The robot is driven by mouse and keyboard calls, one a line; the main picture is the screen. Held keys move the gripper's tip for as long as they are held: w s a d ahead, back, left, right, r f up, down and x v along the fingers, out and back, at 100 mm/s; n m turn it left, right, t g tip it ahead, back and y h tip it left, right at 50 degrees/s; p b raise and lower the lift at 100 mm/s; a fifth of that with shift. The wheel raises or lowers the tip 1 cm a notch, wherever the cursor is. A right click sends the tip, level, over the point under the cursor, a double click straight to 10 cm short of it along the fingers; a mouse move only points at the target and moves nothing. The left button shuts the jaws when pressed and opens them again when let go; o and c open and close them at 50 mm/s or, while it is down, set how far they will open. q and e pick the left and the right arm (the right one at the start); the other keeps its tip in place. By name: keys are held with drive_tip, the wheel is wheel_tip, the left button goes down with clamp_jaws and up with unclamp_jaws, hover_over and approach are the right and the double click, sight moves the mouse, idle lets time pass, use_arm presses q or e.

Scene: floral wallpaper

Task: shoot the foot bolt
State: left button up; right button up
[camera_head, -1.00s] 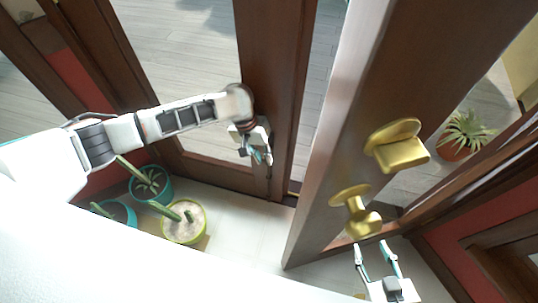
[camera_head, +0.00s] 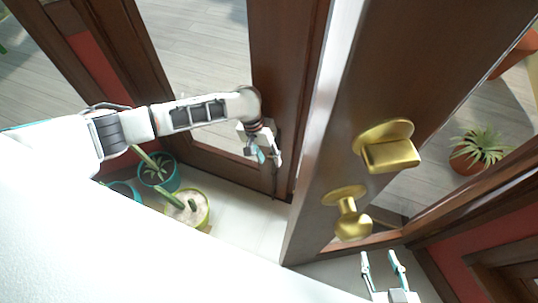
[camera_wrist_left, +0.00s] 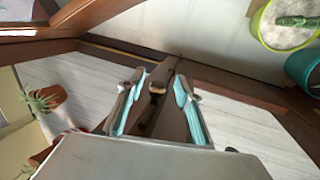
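The foot bolt shows in the left wrist view as a small dark knob with a brass-coloured part (camera_wrist_left: 157,88), low on the brown door leaf (camera_head: 272,80). My left gripper (camera_head: 262,158) is low at this leaf. In the left wrist view its two teal-padded fingers (camera_wrist_left: 158,98) are apart, one on each side of the knob, with visible gaps. I cannot tell how deep the knob sits between them. In the head view the gripper hides the bolt. My right gripper (camera_head: 382,262) is open and empty, below the brass knob of the other leaf.
Potted cacti (camera_head: 188,208) stand on the floor below my left arm. A potted plant (camera_head: 478,150) is behind glass at right. Pale floor (camera_head: 245,225) is clear between.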

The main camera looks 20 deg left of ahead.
use_arm(q)
drive_tip(key=shift+w+r, duration=0.1)
drive_tip(key=shift+r, duration=0.2)
use_arm(e)
drive_tip(key=shift+w+d, duration=0.1)
drive_tip(key=shift+d, duration=0.05)
use_arm(q)
drive_tip(key=shift+a+r, duration=0.1)
drive_tip(key=shift+r, duration=0.1)
drive_tip(key=v, duration=1.1)
drive_tip(key=shift+r, duration=0.2)
drive_tip(key=s+d+m+t+h+p, duration=0.3)
drive_tip(key=s+d+t+h+p, duration=0.25)
drive_tip(key=d, duration=0.85)
drive_tip(key=s+a+m+t+y+p, duration=0.1)
drive_tip(key=s+a+t+y+p, duration=0.4)
drive_tip(key=s+a, duration=0.8)
drive_tip(key=s+y, duration=0.1)
drive_tip(key=s, duration=0.3)
use_arm(e)
drive_tip(key=shift+m, duration=0.3)
drive_tip(key=r, duration=0.1)
drive_tip(key=s+r, duration=0.1)
drive_tip(key=r, duration=0.3)
drive_tip(key=shift+s+a, duration=0.25)
drive_tip(key=shift+s, duration=0.05)
